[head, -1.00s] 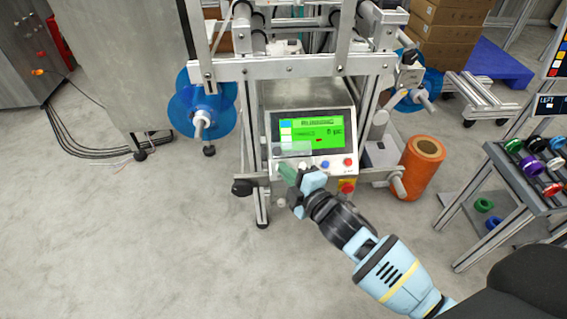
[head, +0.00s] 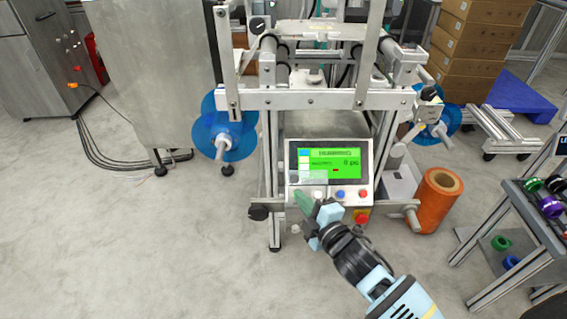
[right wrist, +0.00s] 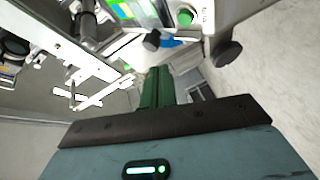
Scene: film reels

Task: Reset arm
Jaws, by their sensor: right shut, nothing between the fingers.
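My right arm comes in from the lower right in the head view. Its gripper (head: 305,203) is shut and empty, with green fingertips in front of the lower left part of the control panel (head: 328,168). I cannot tell whether the tips touch the panel. The panel has a green lit screen, blue and red buttons and a red knob on a yellow base. In the right wrist view the green fingers (right wrist: 157,88) are together, with part of the panel (right wrist: 140,12) and a green button beyond them. My left gripper is not in view.
The metal machine frame (head: 300,98) carries blue film reels (head: 222,128) on both sides. An orange roll (head: 436,203) stands on the floor to its right. A rack with coloured rings (head: 535,205) is at the right edge.

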